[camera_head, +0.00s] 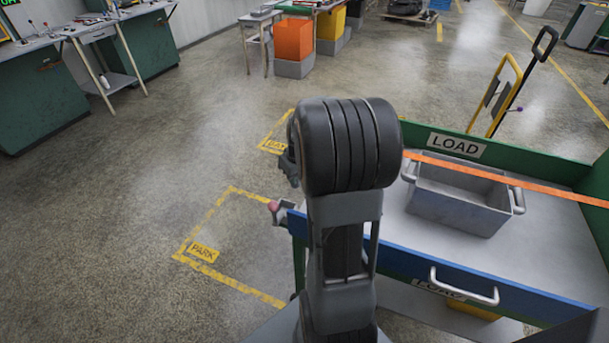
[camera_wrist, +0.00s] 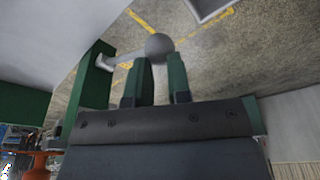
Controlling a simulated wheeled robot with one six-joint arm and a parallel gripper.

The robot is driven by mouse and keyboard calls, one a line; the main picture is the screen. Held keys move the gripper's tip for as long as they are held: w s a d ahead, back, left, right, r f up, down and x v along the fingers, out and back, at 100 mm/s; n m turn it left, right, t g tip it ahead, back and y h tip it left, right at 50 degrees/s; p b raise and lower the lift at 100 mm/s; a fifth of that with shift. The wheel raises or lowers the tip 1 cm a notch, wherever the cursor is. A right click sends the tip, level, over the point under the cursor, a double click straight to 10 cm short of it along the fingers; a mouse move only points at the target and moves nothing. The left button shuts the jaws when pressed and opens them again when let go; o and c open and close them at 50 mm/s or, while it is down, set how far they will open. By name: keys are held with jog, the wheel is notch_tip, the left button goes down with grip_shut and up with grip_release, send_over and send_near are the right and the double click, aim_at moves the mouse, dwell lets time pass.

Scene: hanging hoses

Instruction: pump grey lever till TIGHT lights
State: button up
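In the wrist view, a grey ball knob (camera_wrist: 158,46) sits on a short light rod (camera_wrist: 127,58) that runs left to a green post (camera_wrist: 90,82). I take this to be the grey lever. My gripper (camera_wrist: 161,64) has its two green fingers parted, with the tips right at the knob's lower edge. I cannot tell whether the fingers press on it. In the head view my arm hides most of the gripper and the lever. I see no readable TIGHT light.
A cart with a green LOAD panel (camera_head: 456,146) stands at the right. An orange strap (camera_head: 507,179) crosses above a grey bin (camera_head: 455,207) on it. A reddish knob (camera_head: 272,206) sticks out at the cart's left corner. Floor to the left is free, up to green workbenches (camera_head: 41,98).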

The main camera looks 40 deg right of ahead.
jog(key=shift+f, duration=0.1)
jog(key=shift+s+a+f+b, duration=0.1)
jog(key=shift+a+f+b, duration=0.05)
jog(key=shift+f+b, duration=0.55)
jog(key=shift+s+a+f+b, duration=0.1)
jog(key=shift+a+f+b, duration=0.05)
jog(key=shift+f+b, duration=0.5)
jog(key=shift+f, duration=0.2)
